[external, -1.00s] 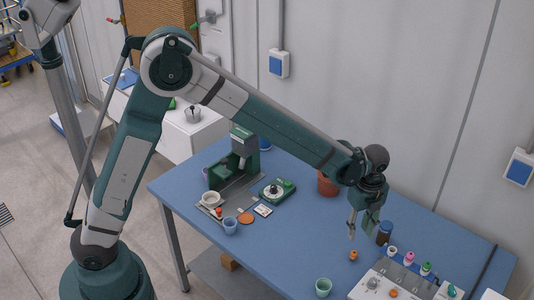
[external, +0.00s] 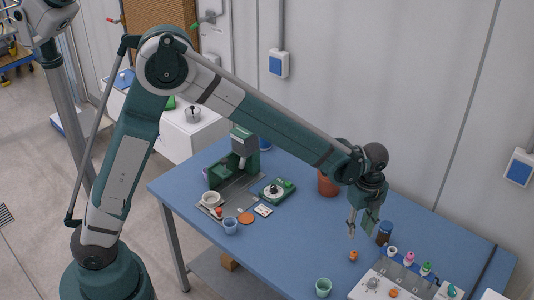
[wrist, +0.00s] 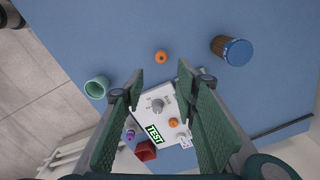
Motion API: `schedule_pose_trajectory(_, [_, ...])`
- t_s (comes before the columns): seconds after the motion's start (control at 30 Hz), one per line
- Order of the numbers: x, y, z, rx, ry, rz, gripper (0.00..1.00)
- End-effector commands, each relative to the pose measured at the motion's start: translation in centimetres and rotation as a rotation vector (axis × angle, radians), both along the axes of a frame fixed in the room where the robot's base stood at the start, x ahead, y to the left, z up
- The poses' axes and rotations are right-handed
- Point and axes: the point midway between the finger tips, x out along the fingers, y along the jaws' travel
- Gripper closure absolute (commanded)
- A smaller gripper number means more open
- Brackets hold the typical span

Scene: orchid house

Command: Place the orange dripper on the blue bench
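A small orange piece (external: 353,255) with a dark centre sits on the bare blue bench (external: 300,222). It also shows in the wrist view (wrist: 161,57), ahead of my fingers. A second orange piece (wrist: 173,122) sits on the white panel (wrist: 150,110), and it also shows at the external view's lower edge (external: 393,293). I cannot tell for sure which one is the dripper.
A dark brown jar with a blue lid (wrist: 232,50) stands right of the loose orange piece. A mint cup (external: 323,287) stands at the front edge. Several coloured bottles (external: 409,258) stand behind the panel. A terracotta pot (external: 328,184) stands farther back. The bench middle is clear.

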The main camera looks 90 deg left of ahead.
Motion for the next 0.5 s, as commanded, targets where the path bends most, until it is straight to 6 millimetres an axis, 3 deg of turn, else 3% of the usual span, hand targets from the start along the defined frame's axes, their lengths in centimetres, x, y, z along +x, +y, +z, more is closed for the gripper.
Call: schedule_pose_trajectory(0.5, [-5.0, -3.1, 7.4, 0.003, -0.093, 0.186, 0.70])
